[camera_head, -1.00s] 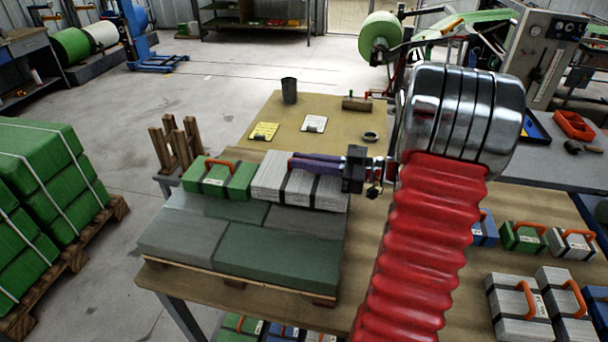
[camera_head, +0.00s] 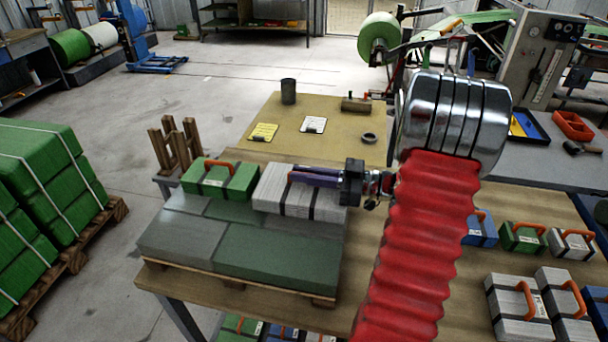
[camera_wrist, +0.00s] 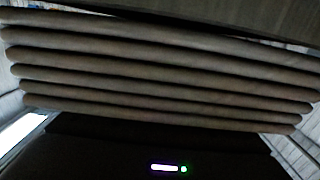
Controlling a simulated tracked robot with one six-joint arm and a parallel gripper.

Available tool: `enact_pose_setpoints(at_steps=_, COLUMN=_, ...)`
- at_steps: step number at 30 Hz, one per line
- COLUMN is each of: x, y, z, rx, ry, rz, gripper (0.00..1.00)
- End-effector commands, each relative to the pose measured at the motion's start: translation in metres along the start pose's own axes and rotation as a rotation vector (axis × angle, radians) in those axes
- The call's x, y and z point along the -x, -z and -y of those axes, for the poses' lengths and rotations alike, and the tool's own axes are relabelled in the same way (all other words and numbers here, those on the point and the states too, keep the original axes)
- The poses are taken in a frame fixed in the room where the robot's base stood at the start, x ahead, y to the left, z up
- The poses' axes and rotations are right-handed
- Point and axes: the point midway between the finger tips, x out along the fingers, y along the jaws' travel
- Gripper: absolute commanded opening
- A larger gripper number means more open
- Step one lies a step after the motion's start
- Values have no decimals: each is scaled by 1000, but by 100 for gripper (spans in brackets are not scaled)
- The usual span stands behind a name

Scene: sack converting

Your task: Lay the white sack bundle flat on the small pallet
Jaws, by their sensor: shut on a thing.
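The white sack bundle (camera_head: 268,197), pale with dark straps, is held level over the back right part of the small pallet (camera_head: 236,285). The pallet bears flat grey-green slabs, and the green sack bundle (camera_head: 214,189) with an orange handle lies at its back left. My gripper (camera_head: 318,176) is shut on the white bundle, reaching in from the right. The bundle is right beside the green one; I cannot tell whether its underside touches the slabs. Dim, stacked folded layers fill much of the wrist view, where the fingertips do not show clearly.
Several white, green and blue bundles with orange handles (camera_head: 522,237) lie on the bench at right. A wooden post rack (camera_head: 176,145) stands behind the pallet at left. A dark cup (camera_head: 288,91), cards and a ring (camera_head: 368,138) lie on the table behind.

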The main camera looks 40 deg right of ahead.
Motion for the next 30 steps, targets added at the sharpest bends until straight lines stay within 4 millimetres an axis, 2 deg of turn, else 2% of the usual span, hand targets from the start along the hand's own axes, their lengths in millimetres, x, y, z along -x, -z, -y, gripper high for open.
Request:
enact_pose_setpoints(at_steps=2, x=0, y=-1, z=0, rx=0, ry=0, rz=-1, gripper=0)
enact_pose_setpoints(at_steps=3, x=0, y=-2, z=0, rx=0, ry=0, rz=0, gripper=10)
enact_pose_setpoints(at_steps=11, x=0, y=-2, z=0, rx=0, ry=1, rz=0, gripper=29)
enact_pose_setpoints(at_steps=21, x=0, y=1, z=0, rx=1, ry=1, rz=0, gripper=29)
enact_pose_setpoints(at_steps=26, x=13, y=0, z=-1, rx=0, ry=-3, rz=0, gripper=29)
enact_pose_setpoints(at_steps=30, x=32, y=0, z=-1, rx=-1, ry=-4, rz=0, gripper=29)
